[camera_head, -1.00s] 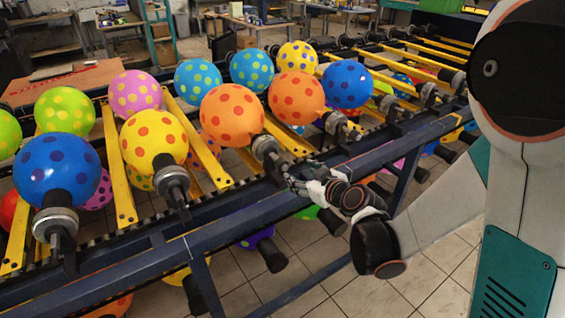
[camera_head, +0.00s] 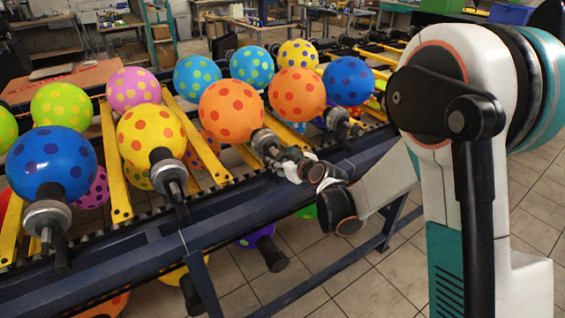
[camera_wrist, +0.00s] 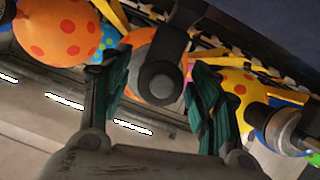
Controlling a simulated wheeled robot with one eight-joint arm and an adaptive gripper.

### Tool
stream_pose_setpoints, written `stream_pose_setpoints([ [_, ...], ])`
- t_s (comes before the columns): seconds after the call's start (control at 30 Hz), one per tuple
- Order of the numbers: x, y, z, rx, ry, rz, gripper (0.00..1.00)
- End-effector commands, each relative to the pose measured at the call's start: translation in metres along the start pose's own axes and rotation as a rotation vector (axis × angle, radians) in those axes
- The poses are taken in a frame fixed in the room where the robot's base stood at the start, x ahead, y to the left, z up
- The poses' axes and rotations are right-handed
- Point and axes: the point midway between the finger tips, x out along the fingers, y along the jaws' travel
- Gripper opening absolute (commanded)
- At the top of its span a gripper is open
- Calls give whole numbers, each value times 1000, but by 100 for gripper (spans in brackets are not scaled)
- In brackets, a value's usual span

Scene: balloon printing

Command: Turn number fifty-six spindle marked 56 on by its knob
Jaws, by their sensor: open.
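My gripper (camera_wrist: 160,98) is open, with its two dark green ridged fingers on either side of a dark round knob end (camera_wrist: 160,82) in the wrist view. I cannot tell whether the fingers touch it. In the head view my gripper (camera_head: 287,164) is at the spindle (camera_head: 264,142) of the left of two orange spotted balloons (camera_head: 231,111). In the wrist view an orange balloon (camera_wrist: 131,39) shows behind the knob. No number 56 can be read, so which spindle bears it cannot be told. My wrist partly hides the spindle's end.
A yellow balloon's spindle (camera_head: 167,168) stands to the left, and another orange balloon (camera_head: 297,94) to the right. The dark blue rack rail (camera_head: 225,212) runs just below my gripper. More balloons hang below. Open tiled floor (camera_head: 390,285) lies in front.

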Motion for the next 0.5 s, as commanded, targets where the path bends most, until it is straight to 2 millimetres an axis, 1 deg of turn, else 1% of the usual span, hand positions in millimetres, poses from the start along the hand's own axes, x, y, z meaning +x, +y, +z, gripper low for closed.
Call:
stream_pose_setpoints([
  [0.3, 2, 0, 0, 0, 0, 0, 56],
  [0.37, 2, 0, 0, 0, 0, 0, 42],
  [0.4, 2, 0, 0, 0, 0, 0, 33],
  [0.47, 2, 0, 0, -1, 0, 0, 20],
  [0.5, 2, 0, 0, -1, 0, 0, 11],
])
